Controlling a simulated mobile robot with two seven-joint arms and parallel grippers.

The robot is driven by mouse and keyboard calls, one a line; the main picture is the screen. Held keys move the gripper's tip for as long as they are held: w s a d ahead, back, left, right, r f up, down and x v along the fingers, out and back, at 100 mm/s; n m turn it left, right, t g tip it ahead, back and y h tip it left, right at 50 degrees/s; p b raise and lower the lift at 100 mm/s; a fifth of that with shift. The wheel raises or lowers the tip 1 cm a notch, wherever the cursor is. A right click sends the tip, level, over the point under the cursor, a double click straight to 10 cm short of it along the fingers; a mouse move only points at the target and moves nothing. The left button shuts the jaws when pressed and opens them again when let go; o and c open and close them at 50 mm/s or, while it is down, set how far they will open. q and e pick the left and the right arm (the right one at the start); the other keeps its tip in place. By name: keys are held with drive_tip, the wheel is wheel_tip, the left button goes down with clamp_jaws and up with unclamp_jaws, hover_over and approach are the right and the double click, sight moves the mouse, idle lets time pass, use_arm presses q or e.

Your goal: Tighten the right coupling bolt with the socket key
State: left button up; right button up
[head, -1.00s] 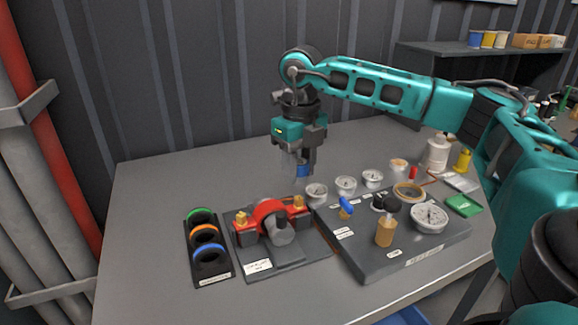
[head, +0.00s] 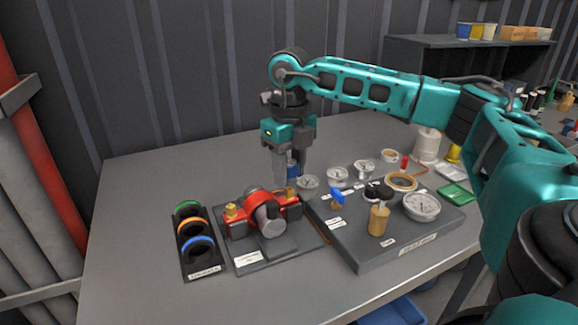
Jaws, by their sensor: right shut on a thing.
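The right coupling bolt (head: 292,195) is brass-coloured and sits just under the key. Whether the key touches the bolt I cannot tell; the fingers hide part of it. The left coupling bolt (head: 231,210) is also brass-coloured and stands clear of the gripper. My left gripper is not in view.
A dark rack (head: 200,269) with green, orange and blue rings stands left of the coupling. The table's left front (head: 130,270) is clear.

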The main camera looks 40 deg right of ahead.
sight(289, 188)
drive_tip(key=shift+f+b, duration=0.75)
drive_tip(key=shift+f, duration=0.7)
idle(1.3)
idle(0.3)
drive_tip(key=shift+m+p, duration=0.4)
drive_tip(key=shift+m, duration=1.9)
drive_tip(key=shift+m+p, duration=0.65)
drive_tip(key=shift+m, duration=1.65)
drive_tip(key=shift+p, duration=0.3)
